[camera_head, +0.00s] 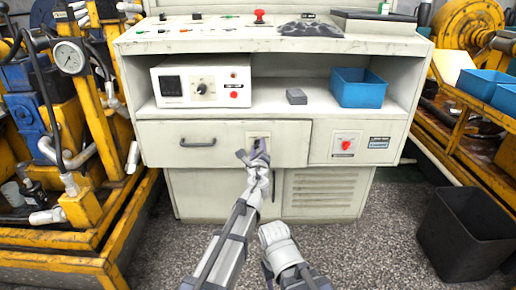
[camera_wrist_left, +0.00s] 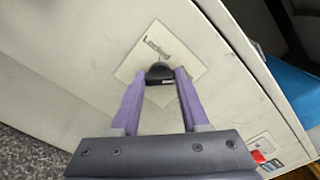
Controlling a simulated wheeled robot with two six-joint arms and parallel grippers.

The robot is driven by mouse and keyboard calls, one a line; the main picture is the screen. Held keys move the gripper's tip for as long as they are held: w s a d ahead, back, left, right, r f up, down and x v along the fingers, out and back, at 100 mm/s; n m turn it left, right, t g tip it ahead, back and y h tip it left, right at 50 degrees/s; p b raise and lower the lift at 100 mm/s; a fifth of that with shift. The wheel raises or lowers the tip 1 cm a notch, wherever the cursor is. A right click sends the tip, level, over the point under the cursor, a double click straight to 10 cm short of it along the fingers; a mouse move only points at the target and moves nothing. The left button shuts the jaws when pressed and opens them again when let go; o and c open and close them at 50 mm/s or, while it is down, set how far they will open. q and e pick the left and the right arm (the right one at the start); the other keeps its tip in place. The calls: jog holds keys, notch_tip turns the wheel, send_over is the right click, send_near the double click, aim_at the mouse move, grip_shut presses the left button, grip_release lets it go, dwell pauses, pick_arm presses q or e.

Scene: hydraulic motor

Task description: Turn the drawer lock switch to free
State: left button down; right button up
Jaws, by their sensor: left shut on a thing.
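The drawer (camera_head: 170,133) is closed in the cabinet front, with a dark handle (camera_head: 198,143) at its left. The lock switch shows in the left wrist view as a small black knob (camera_wrist_left: 159,71) on a pale plate (camera_wrist_left: 140,57). The plate's readable word is "Locked". My left gripper (camera_head: 256,150) is at the drawer's right part and hides most of the switch in the head view. In the left wrist view its two purple fingers (camera_wrist_left: 160,80) are shut on the knob, one on each side. Part of my right arm shows low in the head view, but no right fingers show.
A red knob (camera_head: 346,145) sits on the panel right of the drawer. The shelf above holds a control box (camera_head: 202,82), a grey block (camera_head: 296,96) and a blue bin (camera_head: 358,88). Yellow machinery flanks the cabinet. A black bin (camera_head: 466,235) stands on the floor at right.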

pick_arm(q)
jog(key=shift+m, duration=0.3)
jog(key=shift+c, duration=2)
grip_release()
jog(key=s, duration=0.7)
jog(key=shift+s, duration=0.4)
pick_arm(e)
jog(key=shift+s+d, duration=0.65)
jog(key=shift+s, duration=0.2)
pick_arm(q)
jog(key=shift+a, duration=0.1)
